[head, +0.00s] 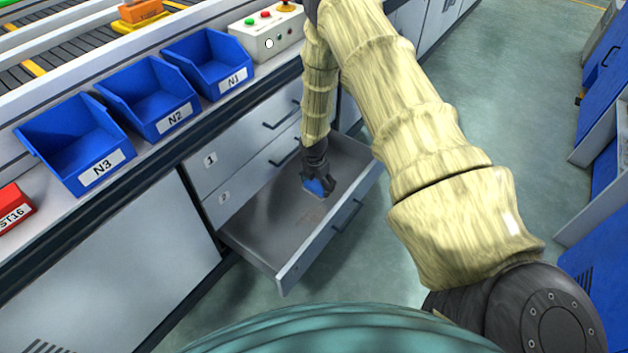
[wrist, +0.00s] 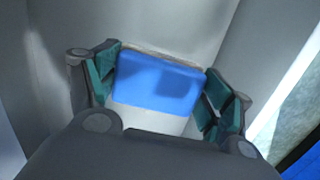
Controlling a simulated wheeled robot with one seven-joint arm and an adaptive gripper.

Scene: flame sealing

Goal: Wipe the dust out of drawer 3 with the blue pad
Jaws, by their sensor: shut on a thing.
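The blue pad (head: 318,187) is held low inside the open drawer (head: 262,246), near its back right part. My gripper (head: 318,172) points down into the drawer and is shut on the pad. In the wrist view the blue pad (wrist: 156,82) sits between the two green-lined fingers of my gripper (wrist: 160,88). Brownish dust (head: 308,215) shows faintly on the drawer floor in front of the pad. I cannot tell whether the pad touches the floor. The open drawer is below the drawers marked 1 and 2; its own number does not show.
Closed drawer 1 (head: 235,150) and drawer 2 (head: 245,180) are above the open one. Blue bins N1 (head: 213,68), N2 (head: 150,100) and N3 (head: 80,150) stand on the bench with a button box (head: 268,40). Open floor (head: 500,110) lies to the right.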

